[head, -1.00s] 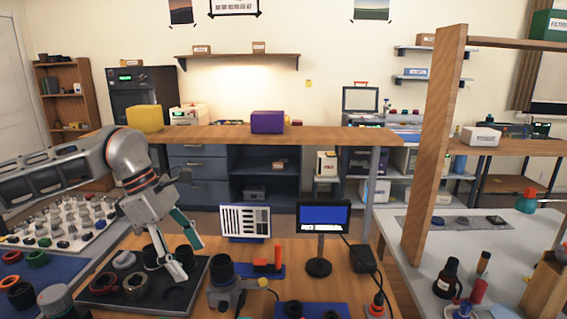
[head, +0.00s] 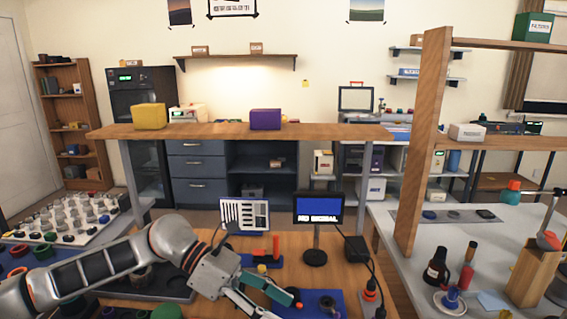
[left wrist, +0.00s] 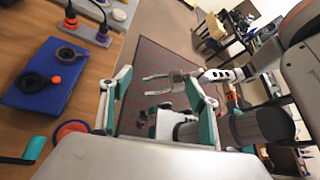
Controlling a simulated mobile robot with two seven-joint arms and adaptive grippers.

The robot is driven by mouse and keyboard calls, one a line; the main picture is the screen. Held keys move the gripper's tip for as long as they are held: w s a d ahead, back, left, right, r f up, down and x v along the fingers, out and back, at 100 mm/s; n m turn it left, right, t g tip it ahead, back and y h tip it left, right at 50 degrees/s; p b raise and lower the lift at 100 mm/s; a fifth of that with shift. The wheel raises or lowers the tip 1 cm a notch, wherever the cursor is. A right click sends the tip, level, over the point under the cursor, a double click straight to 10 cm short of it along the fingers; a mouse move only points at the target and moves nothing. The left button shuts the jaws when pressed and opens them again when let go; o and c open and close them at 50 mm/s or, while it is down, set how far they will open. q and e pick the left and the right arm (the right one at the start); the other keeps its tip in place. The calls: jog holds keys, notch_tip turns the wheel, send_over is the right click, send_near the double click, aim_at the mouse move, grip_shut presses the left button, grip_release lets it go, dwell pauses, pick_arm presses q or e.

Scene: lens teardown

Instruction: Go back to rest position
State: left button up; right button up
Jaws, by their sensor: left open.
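My left gripper (head: 264,302) is low over the front of the wooden bench in the head view, its fingers pointing down and to the right. Its teal-tipped fingers also show in the left wrist view (left wrist: 158,92), spread apart with nothing between them. It is beside a blue mat (head: 332,298) with dark ring parts, which shows at the left of the left wrist view (left wrist: 45,76). A grey arm with a pale pronged end (left wrist: 168,83) shows farther off; I cannot tell how its jaws stand. The head view shows only my left arm.
A small monitor (head: 318,208) and a white slotted panel (head: 245,215) stand behind the gripper. A black tray (head: 170,284) is partly hidden under my arm. A board of lens parts (head: 75,217) is at left. A wooden post (head: 424,150) and bottles (head: 435,266) are at right.

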pick_arm(q)
jog(key=s+d+r+n+t+h, duration=0.2)
jog(key=s+d+n+h, duration=0.1)
jog(key=d+n+h, duration=0.45)
jog(key=w+a+f+n+t+y, duration=0.3)
jog(key=a+f+n+t+y, duration=0.35)
jog(key=n, duration=0.85)
jog(key=w+a+f+n+t+y, duration=0.25)
jog(key=a+f+n+t, duration=0.6)
jog(key=n, duration=0.65)
jog(key=s+a+f+n+g+y, duration=0.1)
jog(key=s+a+f+n+y, duration=0.3)
jog(key=s+f, duration=0.4)
jog(key=s+a+f+n+g+y, duration=0.2)
jog(key=s+a+f+n+y, duration=0.2)
jog(key=f, duration=0.9)
jog(key=s+a+n, duration=0.2)
jog(key=s+a, duration=0.1)
jog(key=s, duration=0.1)
jog(key=shift+a+f, duration=0.25)
jog(key=shift+a, duration=0.1)
jog(key=shift+n, duration=0.25)
